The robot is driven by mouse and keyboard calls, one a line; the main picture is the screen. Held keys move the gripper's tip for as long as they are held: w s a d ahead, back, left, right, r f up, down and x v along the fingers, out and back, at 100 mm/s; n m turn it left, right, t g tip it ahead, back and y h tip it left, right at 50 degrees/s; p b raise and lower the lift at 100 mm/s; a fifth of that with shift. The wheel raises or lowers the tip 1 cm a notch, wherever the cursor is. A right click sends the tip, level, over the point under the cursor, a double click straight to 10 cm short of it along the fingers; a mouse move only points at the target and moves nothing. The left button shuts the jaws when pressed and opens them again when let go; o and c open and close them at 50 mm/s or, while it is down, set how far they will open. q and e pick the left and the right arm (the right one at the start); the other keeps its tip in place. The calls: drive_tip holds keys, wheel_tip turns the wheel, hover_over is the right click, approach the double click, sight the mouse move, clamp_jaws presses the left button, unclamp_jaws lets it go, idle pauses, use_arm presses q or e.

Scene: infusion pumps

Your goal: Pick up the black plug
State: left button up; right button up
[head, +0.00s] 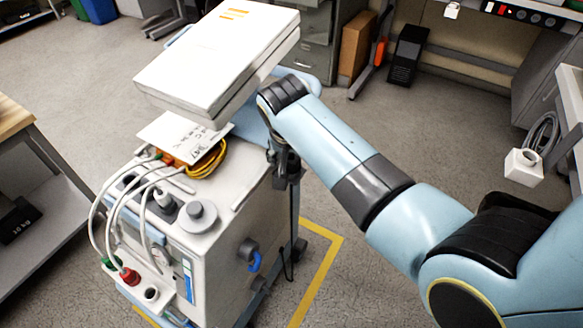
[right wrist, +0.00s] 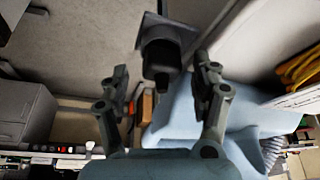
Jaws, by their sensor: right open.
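The black plug (right wrist: 161,52) shows in the right wrist view as a dark, blocky piece with a wider square part at its far end. My right gripper (right wrist: 162,85) is open, with one finger on each side of the plug's near end. I see a gap on both sides, and I cannot tell whether either finger touches it. In the head view my right gripper (head: 283,165) is small and dark, pointing down beside the back of the pump cart (head: 235,240). I cannot separate the plug from the gripper there. My left gripper is not in view.
A large white box (head: 215,60) overhangs the cart close to my right wrist. A coiled yellow cable (head: 207,160) and white hoses lie on the cart top. A thin dark cord (head: 291,245) hangs at the cart's back. The floor to the right is open.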

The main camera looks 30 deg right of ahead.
drive_tip(key=shift+c, duration=0.3)
clamp_jaws()
drive_tip(key=shift+r, duration=0.1)
wheel_tip(320, 180, up, 4)
drive_tip(key=shift+r+p, duration=0.2)
drive_tip(key=shift+p, duration=0.1)
drive_tip(key=s+d+r+p, duration=0.1)
drive_tip(key=s+r, duration=0.5)
drive_tip(key=s, duration=0.5)
drive_tip(key=shift+s+d+r, duration=0.15)
drive_tip(key=shift+s+r, duration=0.1)
drive_tip(key=shift+s, duration=0.1)
